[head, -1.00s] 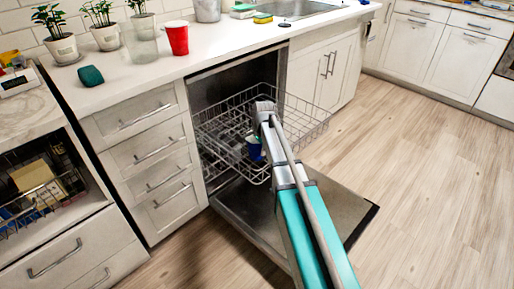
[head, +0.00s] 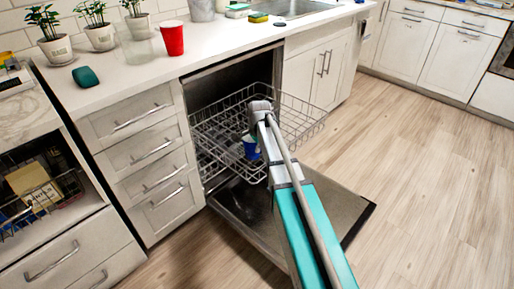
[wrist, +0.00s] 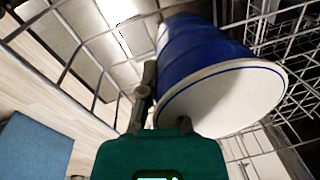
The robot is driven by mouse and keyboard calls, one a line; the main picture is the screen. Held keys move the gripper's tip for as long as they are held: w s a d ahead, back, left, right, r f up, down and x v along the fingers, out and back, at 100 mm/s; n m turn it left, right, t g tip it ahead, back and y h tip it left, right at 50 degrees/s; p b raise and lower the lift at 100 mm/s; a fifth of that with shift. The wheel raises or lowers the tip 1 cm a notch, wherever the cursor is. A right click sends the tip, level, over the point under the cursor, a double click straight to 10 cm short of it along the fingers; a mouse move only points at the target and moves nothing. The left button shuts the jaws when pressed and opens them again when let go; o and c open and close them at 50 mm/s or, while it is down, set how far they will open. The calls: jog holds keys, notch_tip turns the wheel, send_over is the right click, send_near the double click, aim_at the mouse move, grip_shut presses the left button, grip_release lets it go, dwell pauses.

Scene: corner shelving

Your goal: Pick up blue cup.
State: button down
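The blue cup (head: 251,147) is at the dishwasher's upper wire rack, below and left of the end of my arm in the head view. In the wrist view the blue cup (wrist: 205,50) is large and tilted, its pale round end facing the camera. My gripper (wrist: 146,92) shows one dark finger close against the left side of the cup. The other finger is hidden, so I cannot tell whether the gripper is closed on it. In the head view my arm hides the fingers.
The wire rack (head: 222,127) surrounds the cup, with thin bars close to my gripper. The open dishwasher door (head: 335,203) lies below. A red cup (head: 172,39) stands on the counter (head: 125,72). Wooden floor (head: 430,190) is clear at right.

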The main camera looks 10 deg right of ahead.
jog(key=shift+r+p, duration=0.3)
jog(key=shift+r, duration=0.05)
jog(key=shift+r+p, duration=1.35)
jog(key=shift+p, duration=0.05)
jog(key=s+a+r+p, duration=0.2)
jog(key=s+r+p, duration=0.2)
jog(key=s, duration=0.2)
jog(key=s+a+r+p, duration=0.3)
jog(key=s+r+p, duration=0.2)
jog(key=s, duration=0.1)
jog(key=shift+s+a+r, duration=0.25)
jog(key=shift+s+a, duration=0.05)
jog(key=shift+s, duration=0.1)
jog(key=shift+r+p, duration=0.15)
jog(key=shift+p, duration=0.2)
dwell(0.5)
notch_tip(320, 180, up, 20)
jog(key=p, duration=1.9)
jog(key=shift+p, duration=0.35)
jog(key=shift+s+d, duration=0.1)
jog(key=shift+s, duration=0.05)
